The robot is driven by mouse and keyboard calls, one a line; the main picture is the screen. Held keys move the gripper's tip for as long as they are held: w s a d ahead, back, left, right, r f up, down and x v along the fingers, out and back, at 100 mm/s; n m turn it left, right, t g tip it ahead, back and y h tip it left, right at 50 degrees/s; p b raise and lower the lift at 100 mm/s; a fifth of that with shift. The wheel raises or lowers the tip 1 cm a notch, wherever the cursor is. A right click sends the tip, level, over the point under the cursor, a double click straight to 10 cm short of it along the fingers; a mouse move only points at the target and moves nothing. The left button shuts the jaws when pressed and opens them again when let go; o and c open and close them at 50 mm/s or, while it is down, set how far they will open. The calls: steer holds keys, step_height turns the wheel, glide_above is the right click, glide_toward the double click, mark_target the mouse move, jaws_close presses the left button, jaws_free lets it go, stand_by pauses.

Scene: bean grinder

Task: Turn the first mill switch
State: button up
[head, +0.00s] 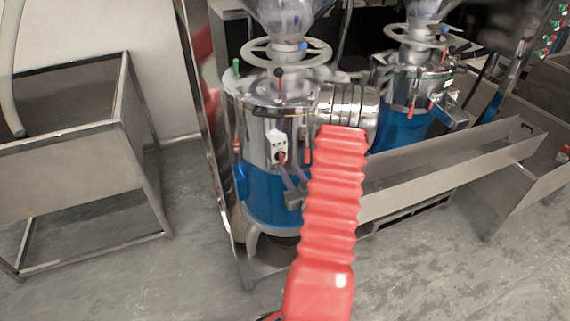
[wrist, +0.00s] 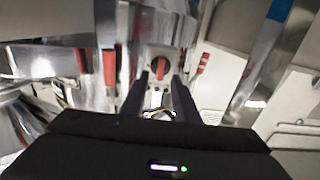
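The first mill (head: 258,125) is a polished steel drum with a blue lower band, left of centre in the head view. Its switch (head: 280,157) is a red knob on a pale plate on the drum's front. In the wrist view the red switch knob (wrist: 159,67) shows large, just beyond the fingertips and roughly centred between them. My gripper (head: 292,174) is in front of and just below the switch. In the wrist view my gripper (wrist: 161,78) has its two dark fingers apart, with nothing between them. I cannot tell the exact gap to the knob.
Red-handled levers (wrist: 109,67) flank the switch; another lever (wrist: 203,63) is on its right. A second mill (head: 405,90) stands behind to the right. A long metal trough (head: 450,170) runs at right. A metal-framed bin (head: 75,160) stands left. Open floor lies in front.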

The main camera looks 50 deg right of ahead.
mark_target(283, 160)
steer(key=shift+x, duration=2.15)
jaws_close()
